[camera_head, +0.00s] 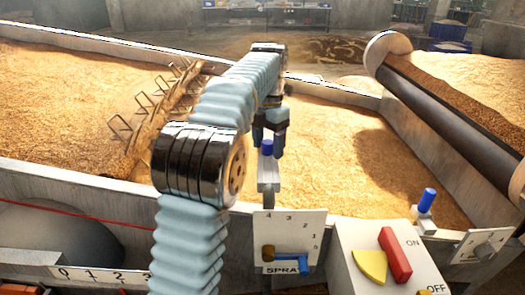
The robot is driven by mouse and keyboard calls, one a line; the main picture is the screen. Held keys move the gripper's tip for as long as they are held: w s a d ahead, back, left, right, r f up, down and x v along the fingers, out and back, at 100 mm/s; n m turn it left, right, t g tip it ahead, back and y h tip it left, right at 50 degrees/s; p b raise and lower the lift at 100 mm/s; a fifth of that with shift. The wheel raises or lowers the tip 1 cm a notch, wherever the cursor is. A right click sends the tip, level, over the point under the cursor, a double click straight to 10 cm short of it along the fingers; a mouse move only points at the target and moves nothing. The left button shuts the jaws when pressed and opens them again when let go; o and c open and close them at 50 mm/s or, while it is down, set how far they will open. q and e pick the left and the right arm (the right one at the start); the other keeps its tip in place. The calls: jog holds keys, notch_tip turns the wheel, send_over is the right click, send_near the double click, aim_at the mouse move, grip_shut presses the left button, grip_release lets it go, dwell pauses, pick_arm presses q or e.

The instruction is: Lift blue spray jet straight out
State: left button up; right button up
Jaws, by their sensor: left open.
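A blue spray jet (267,148) stands upright on a grey metal holder (268,175) at the near wall of the grain bed, in the middle of the head view. My left gripper (270,140) points down at it. Its dark fingers are apart, and the blue top shows between or just in front of them. I cannot tell whether they touch it. A second blue jet (427,200) stands upright on a similar holder further right, clear of the gripper. My right gripper is not in view.
A panel with a numbered dial and a lever (290,257) stands in front of the holder. A control box with a red switch (395,255) is at its right. A large roller (445,120) lies at right. A spiked stirrer (155,110) sits in the grain behind my arm.

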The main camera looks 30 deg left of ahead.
aim_at(268, 141)
pick_arm(q)
jog(key=c, duration=1.1)
jog(key=shift+r, duration=0.1)
notch_tip(268, 141, up, 8)
jog(key=shift+a+p, duration=0.1)
jog(key=shift+p, duration=0.55)
jog(key=shift+r, duration=0.95)
